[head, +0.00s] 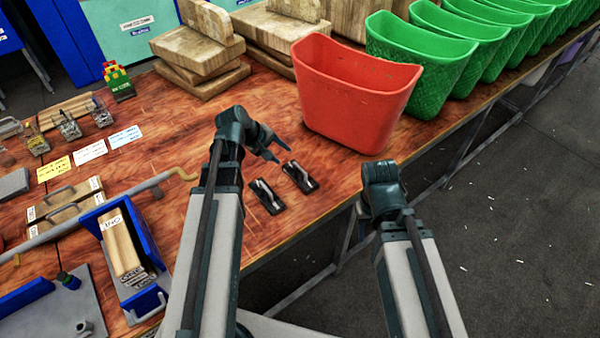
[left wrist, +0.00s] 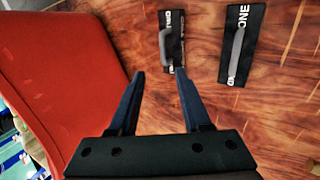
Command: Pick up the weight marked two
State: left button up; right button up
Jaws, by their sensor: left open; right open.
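Two small flat black weights with grey handles lie side by side on the wooden bench. The one nearer the red bin (head: 299,176) shows in the left wrist view (left wrist: 172,40); its white lettering is partly covered by the handle and I cannot read it surely. The other weight (head: 268,196), in the left wrist view (left wrist: 239,44), reads ONE. My left gripper (head: 270,150) is open and empty above the bench, its fingers (left wrist: 161,74) pointing toward the weight nearer the bin. My right gripper (head: 382,180) is off the bench's front edge, its fingertips not clearly seen.
The red bin (head: 352,95) stands close beside the weights, with several green bins (head: 418,48) behind it. Wooden blocks (head: 200,55) stack at the back.

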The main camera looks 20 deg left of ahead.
pick_arm(q)
jog(key=b, duration=0.7)
send_over(299, 167)
jog(key=s+a, duration=0.2)
notch_tip(299, 167, down, 7)
jog(key=b+x, duration=0.3)
jog(key=s+b+x, duration=0.1)
jog(key=shift+w+f, duration=0.2)
jog(key=shift+f, duration=0.3)
jog(key=shift+w+d+f+b, duration=0.25)
jog(key=shift+f+b, duration=0.05)
jog(key=shift+b, duration=0.2)
jog(key=shift+r, duration=0.1)
grip_shut()
